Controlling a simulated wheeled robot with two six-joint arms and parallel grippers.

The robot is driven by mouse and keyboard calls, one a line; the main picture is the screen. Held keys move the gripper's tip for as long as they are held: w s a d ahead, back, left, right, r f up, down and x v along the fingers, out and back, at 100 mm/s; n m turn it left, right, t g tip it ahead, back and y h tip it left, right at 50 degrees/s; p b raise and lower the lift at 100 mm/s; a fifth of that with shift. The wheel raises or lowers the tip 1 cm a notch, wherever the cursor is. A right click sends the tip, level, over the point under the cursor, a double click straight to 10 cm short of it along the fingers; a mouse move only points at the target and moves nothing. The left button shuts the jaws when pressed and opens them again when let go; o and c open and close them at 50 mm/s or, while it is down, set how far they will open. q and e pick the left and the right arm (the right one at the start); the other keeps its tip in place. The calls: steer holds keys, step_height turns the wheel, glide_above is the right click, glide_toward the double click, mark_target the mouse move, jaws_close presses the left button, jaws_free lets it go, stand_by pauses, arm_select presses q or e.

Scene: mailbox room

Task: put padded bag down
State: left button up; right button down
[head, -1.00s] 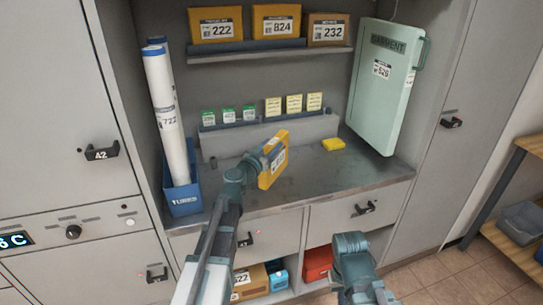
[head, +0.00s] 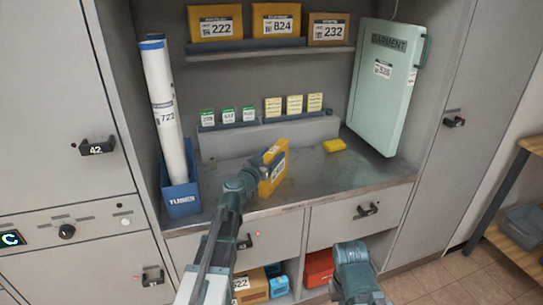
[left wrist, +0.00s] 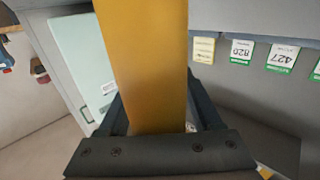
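The padded bag (head: 273,173) is a yellow-orange packet with a white label. It is upright and edge-on, over the left-middle part of the grey counter (head: 316,172). My left gripper (head: 264,160) is shut on it. In the left wrist view the bag (left wrist: 147,60) rises between the two dark fingers of the gripper (left wrist: 160,118). I cannot tell whether the bag's lower edge touches the counter. Part of my right arm shows at the lower right of the head view, but its gripper does not show.
A small yellow block (head: 334,146) lies on the counter. A blue tube bin (head: 181,199) stands left, a green garment case (head: 385,85) right. Behind are a ledge with small cards (head: 270,138) and a shelf with yellow parcels (head: 276,20). The right half of the counter is mostly clear.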

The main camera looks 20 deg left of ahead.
arm_select(q)
steer(key=shift+o, duration=0.2)
steer(key=shift+r, duration=0.1)
steer(key=shift+s+r, duration=0.15)
steer(key=s+a, duration=0.2)
steer(key=s, duration=0.9)
steer(key=shift+s+a, duration=0.15)
steer(key=shift+s, duration=0.15)
